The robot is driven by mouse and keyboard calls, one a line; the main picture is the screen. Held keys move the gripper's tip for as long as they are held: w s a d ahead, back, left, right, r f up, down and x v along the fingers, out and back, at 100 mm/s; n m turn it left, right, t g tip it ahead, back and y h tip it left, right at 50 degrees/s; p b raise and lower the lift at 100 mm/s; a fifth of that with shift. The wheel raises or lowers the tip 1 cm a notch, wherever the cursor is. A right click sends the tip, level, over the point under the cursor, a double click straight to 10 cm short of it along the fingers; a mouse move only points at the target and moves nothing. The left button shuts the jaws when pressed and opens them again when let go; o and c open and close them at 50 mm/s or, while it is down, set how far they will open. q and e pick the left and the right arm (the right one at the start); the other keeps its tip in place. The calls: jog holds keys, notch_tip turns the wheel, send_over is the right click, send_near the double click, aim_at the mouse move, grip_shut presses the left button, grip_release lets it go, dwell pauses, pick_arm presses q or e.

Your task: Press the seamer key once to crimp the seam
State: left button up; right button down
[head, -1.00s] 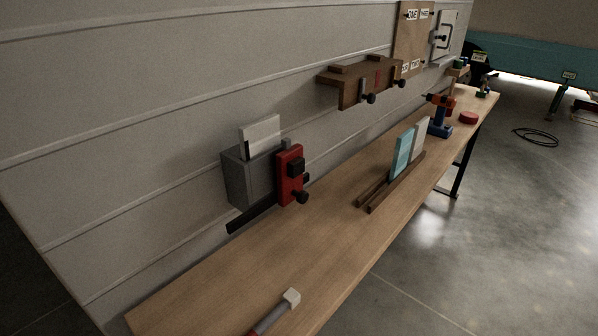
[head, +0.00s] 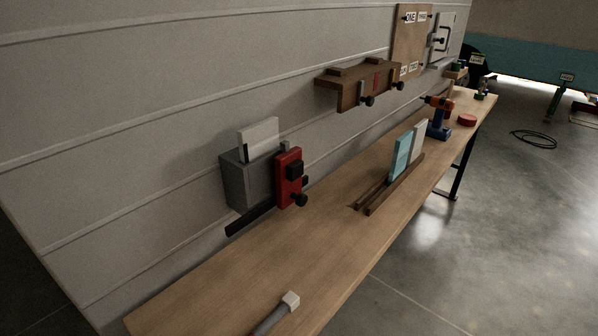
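A grey box-shaped device (head: 243,183) stands against the wall on the left half of the bench. A pale panel (head: 259,139) sticks up from its top. I cannot tell for sure which part is the seamer key. A black bar (head: 250,218) extends from its lower front. Neither of my grippers shows in the head view.
A tool with a white head (head: 291,301) lies near the front edge. Light-blue (head: 400,156) and white panels stand in a brown rack (head: 378,198). A blue-and-orange drill (head: 438,122) and a red disc (head: 467,120) are farther right. A brown wall shelf (head: 352,92) hangs above. The bench (head: 290,245) is clear between.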

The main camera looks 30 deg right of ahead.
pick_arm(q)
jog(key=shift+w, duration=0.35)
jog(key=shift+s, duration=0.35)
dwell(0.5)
